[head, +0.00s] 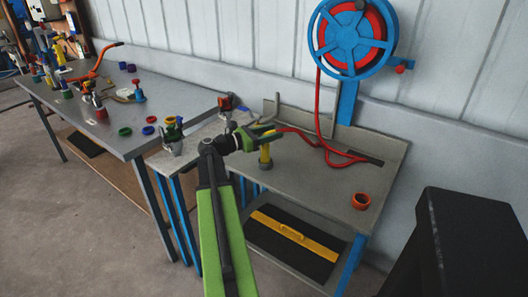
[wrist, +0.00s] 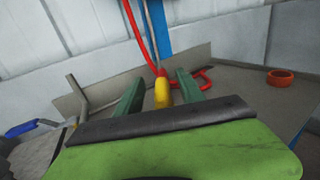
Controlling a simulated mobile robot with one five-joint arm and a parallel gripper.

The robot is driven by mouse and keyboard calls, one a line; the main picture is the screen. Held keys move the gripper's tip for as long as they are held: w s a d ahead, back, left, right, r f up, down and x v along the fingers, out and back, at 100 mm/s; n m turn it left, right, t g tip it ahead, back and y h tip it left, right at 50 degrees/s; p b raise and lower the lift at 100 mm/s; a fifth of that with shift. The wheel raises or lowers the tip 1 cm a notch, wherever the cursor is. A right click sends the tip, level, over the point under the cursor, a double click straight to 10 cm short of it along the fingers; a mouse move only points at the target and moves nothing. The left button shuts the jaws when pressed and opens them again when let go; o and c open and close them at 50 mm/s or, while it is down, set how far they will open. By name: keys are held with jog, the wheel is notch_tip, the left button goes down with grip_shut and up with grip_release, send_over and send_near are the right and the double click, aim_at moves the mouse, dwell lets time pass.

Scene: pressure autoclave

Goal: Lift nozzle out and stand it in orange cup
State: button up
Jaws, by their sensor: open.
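The nozzle (head: 265,153) is yellow and stands about upright on the grey workbench, with a dark piece at its foot. A red hose runs to its top. My gripper (head: 264,136) is at the upper part of the nozzle. In the wrist view the green fingers (wrist: 159,78) are apart, with the yellow nozzle (wrist: 161,93) between them and a gap on each side. The nozzle's lower end is hidden there by my gripper body. The orange cup (head: 361,201) stands empty at the right front of the bench; it also shows in the wrist view (wrist: 281,78).
The red hose (head: 325,146) loops over the bench (head: 320,180) from a blue wall reel (head: 353,38). A metal table (head: 130,130) with several coloured parts stands left. A black block (head: 470,240) is at the right. The bench around the cup is clear.

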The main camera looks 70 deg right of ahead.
jog(key=shift+s+d, duration=0.15)
jog(key=shift+d, duration=0.1)
grip_shut()
dwell(1.2)
